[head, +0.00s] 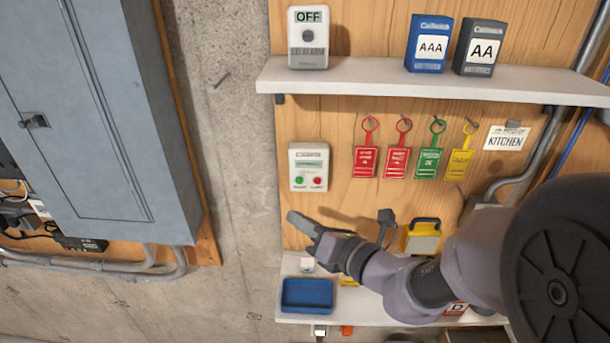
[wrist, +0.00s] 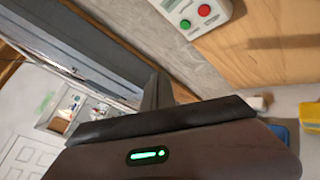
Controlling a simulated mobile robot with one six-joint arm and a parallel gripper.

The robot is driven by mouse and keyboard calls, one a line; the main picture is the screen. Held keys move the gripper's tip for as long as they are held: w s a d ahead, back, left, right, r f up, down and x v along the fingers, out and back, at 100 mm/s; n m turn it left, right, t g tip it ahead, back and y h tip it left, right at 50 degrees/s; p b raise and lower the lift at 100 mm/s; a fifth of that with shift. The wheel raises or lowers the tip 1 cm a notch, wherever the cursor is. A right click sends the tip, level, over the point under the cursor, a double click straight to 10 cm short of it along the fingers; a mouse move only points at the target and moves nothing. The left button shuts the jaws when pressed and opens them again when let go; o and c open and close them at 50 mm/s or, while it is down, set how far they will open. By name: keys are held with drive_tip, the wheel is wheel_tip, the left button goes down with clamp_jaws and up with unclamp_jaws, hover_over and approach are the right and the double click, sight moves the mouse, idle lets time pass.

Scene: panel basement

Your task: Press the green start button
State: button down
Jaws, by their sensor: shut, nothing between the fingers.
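The green start button (head: 299,181) is on the lower left of a small white control box (head: 309,158) fixed to the wooden panel. A red button (head: 318,182) sits to its right. In the wrist view the green button (wrist: 185,24) and red button (wrist: 204,10) show on the box at the top. My gripper (head: 292,217) is shut and empty. Its fingertips are just below the box in the head view, pointing left, and appear apart from the button. The depth gap to the panel is hard to judge.
A blue tray (head: 307,295) stands on the lower shelf below my gripper. Red, green and yellow tags (head: 397,150) hang right of the box. An upper white shelf (head: 430,82) juts out above. A grey electrical cabinet (head: 90,120) is at left.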

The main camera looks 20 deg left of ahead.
drive_tip(key=w+a+p, duration=0.2)
drive_tip(key=w, duration=0.6)
drive_tip(key=shift+w, duration=0.2)
idle(1.8)
drive_tip(key=shift+w+a, duration=0.15)
drive_tip(key=shift+w, duration=0.3)
drive_tip(key=shift+w, duration=0.3)
idle(0.5)
drive_tip(key=shift+s, duration=0.75)
drive_tip(key=s, duration=0.2)
drive_tip(key=s+d+b, duration=0.1)
drive_tip(key=s, duration=0.2)
drive_tip(key=shift+d, duration=0.2)
